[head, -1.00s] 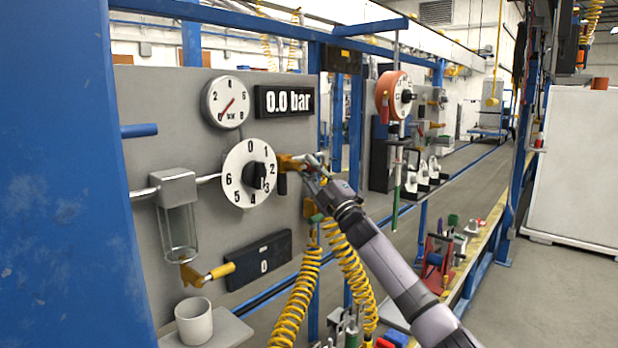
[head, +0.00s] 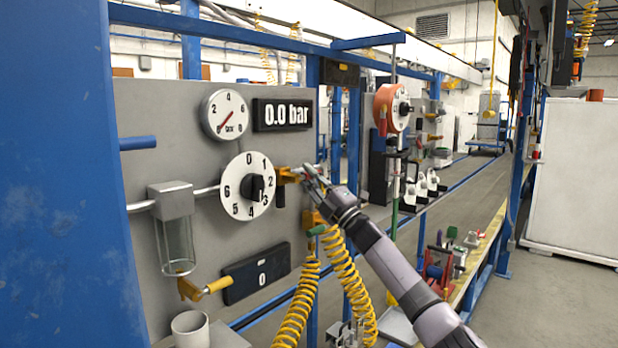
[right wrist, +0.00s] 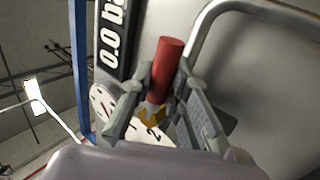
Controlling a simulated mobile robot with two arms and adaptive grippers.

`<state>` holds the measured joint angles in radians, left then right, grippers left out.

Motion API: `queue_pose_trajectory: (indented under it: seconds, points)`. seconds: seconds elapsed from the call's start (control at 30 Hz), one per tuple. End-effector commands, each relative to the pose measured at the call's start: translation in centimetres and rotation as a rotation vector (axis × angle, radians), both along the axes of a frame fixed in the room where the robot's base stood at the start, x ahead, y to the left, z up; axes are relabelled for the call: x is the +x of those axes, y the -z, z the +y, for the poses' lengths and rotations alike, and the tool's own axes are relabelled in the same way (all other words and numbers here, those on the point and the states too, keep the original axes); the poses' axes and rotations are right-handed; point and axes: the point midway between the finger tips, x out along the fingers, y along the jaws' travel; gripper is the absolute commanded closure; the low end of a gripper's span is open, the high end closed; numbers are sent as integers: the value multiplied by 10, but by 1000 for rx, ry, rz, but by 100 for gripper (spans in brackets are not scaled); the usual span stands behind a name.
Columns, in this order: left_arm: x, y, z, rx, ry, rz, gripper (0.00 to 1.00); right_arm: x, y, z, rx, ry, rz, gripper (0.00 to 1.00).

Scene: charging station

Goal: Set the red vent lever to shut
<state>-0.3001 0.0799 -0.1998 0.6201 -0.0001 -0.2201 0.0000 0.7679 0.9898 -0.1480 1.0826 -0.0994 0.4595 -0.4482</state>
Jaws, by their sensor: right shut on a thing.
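The red vent lever (right wrist: 168,62) shows in the right wrist view as a red grip, with a yellow part at its lower end. My right gripper (right wrist: 160,88) is shut on it, with one finger on each side. In the head view my right gripper (head: 310,175) is at the yellow valve fitting (head: 289,175), just right of the numbered dial. The red grip cannot be made out there, and a dark handle hangs below the fitting. My left gripper is not in view.
The grey panel carries a white dial (head: 236,200), a round gauge (head: 225,114) and a display (head: 283,114) reading 0.0 bar. Yellow coiled hoses (head: 350,280) hang below my right arm. A blue post (head: 60,180) blocks the left side. A white cup (head: 190,328) stands below.

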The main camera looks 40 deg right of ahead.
Motion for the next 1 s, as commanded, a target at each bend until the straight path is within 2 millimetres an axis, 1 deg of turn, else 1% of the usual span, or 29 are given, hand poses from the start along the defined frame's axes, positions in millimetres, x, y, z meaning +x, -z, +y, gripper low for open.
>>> queue_pose_trajectory:
  seconds: [0.03,0.07,0.37,0.73,0.87,1.0]
  points:
    - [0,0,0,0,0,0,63,0,1,1,-6,-1,1,100]
    - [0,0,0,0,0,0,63,0,0,1,-6,-1,1,82]
    - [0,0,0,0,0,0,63,0,0,1,-1,0,0,63]
    - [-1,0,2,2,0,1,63,-2,2,0,0,0,0,63]
    - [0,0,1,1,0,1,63,-9,8,-1,0,0,2,63]
    - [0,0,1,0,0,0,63,-22,16,-2,-1,-1,3,63]
